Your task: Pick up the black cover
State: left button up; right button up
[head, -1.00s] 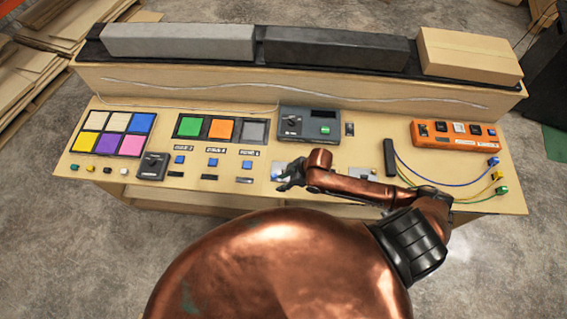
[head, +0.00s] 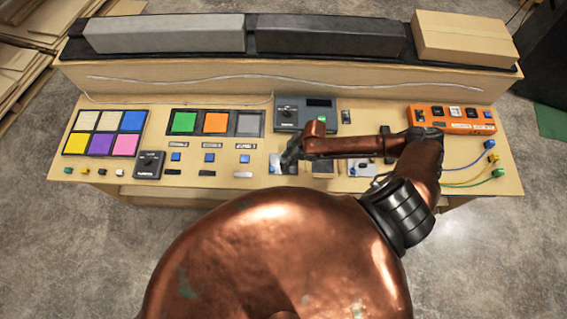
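A long black block (head: 330,38), which seems to be the black cover, lies on the dark top ledge of the console, between a grey block and a cardboard box. Its whole front side shows in the head view. My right gripper (head: 289,154) hovers low over the middle of the console panel, below the grey-blue box with a knob. It is well in front of the black block and apart from it. Its dark fingers are small, and I cannot tell whether they are open. My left gripper is not in view.
The grey block (head: 165,34) and cardboard box (head: 464,38) flank the black block. The panel bears coloured squares (head: 104,132), a knob box (head: 305,113), an orange box (head: 452,119) and cables at the right. My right arm crosses the panel's right half.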

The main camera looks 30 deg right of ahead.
jog(key=shift+w+a+f, duration=0.1)
jog(key=shift+a+f, duration=0.1)
jog(key=shift+f, duration=0.25)
grip_shut()
